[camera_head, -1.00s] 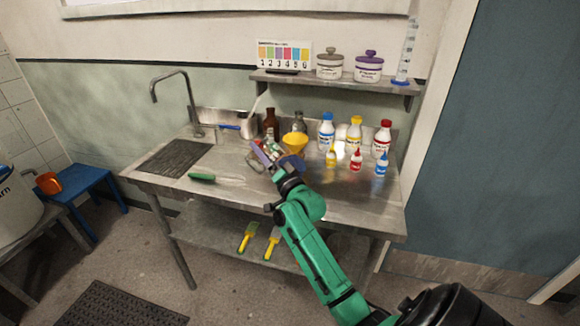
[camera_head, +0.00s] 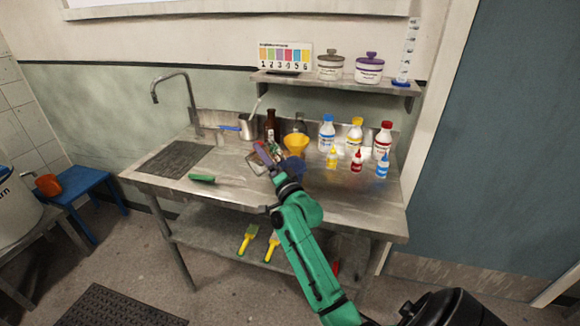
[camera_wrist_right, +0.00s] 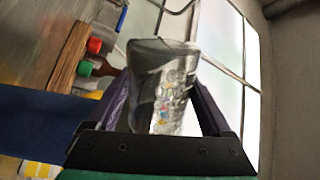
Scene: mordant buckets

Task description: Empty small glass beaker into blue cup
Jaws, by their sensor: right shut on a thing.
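My right gripper (camera_head: 262,154) is above the middle of the steel counter. In the right wrist view, its two purple fingers (camera_wrist_right: 160,105) are shut on the small glass beaker (camera_wrist_right: 160,75), which is clear with a grey tint. I cannot tell how much is in the beaker. In the head view the beaker is too small and blurred to make out well. A blue shape (camera_head: 296,168), which looks like the blue cup, shows just right of the gripper, partly hidden by my wrist. My left gripper is not in view.
A yellow funnel (camera_head: 296,143), a brown bottle (camera_head: 271,122) and a metal pot (camera_head: 248,127) stand behind the gripper. Several capped bottles stand to the right. A green-handled brush (camera_head: 202,178) lies at the front left. The counter's front right is clear.

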